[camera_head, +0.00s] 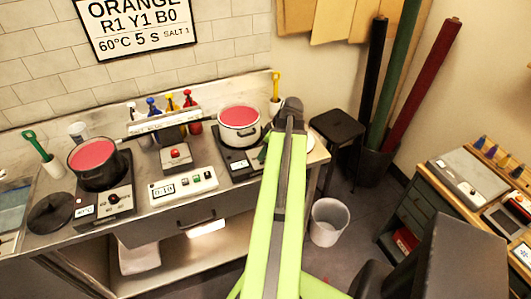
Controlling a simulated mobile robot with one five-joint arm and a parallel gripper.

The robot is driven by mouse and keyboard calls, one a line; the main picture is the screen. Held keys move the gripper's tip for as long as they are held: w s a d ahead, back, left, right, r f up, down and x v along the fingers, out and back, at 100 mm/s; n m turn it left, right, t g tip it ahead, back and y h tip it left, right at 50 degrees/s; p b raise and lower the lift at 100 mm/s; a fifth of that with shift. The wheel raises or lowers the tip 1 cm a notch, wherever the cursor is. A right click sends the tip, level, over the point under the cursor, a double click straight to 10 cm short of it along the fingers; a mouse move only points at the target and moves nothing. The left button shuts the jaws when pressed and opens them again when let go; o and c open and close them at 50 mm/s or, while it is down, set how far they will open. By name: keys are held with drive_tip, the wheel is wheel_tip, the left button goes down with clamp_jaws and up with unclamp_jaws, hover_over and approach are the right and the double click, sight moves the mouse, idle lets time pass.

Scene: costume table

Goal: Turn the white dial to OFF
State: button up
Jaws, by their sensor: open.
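A dark pot with red liquid (95,160) stands on that plate. A second hot plate (238,166) carries a white pot with red liquid (239,122); its right part is hidden by my arm. My gripper (291,106) is at the far end of my green arm, right of the white pot and well away from the left dial. It is open and appears empty.
A timer box (183,187) and a small box with a red button (176,157) sit between the plates. A black lid (51,212) lies at the counter's left. Several coloured bottles stand behind. A black stool (337,127) and white bin (328,221) are on the right.

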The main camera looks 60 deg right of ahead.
clamp_jaws()
drive_tip(key=shift+d+n, duration=0.1)
drive_tip(key=shift+n, duration=0.3)
unclamp_jaws()
drive_tip(key=shift+r, duration=0.15)
